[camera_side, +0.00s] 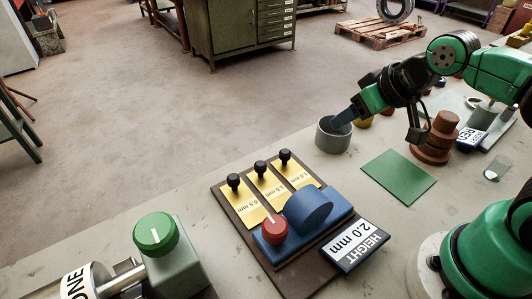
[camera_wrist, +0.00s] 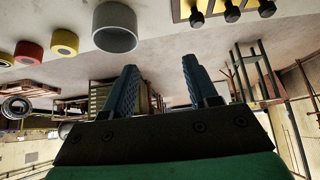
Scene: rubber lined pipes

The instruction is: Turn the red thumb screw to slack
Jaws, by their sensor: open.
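The red thumb screw (camera_side: 273,229) stands upright on a blue block (camera_side: 320,226) at the front of a brown board in the side view, next to a blue cylinder (camera_side: 308,209). It has a pale mark on top. The wrist view does not show it. My gripper (camera_side: 345,116) is up and to the right of the screw, well apart from it, near a grey cup. In the wrist view its two blue fingers (camera_wrist: 159,66) are apart with nothing between them.
Gauges with black knobs (camera_side: 259,168) stand behind the blue block. A green knob (camera_side: 155,233) is at left. The grey cup (camera_side: 333,135) and brown stacked discs (camera_side: 437,138) stand farther back. A green mat (camera_side: 399,176) is bare.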

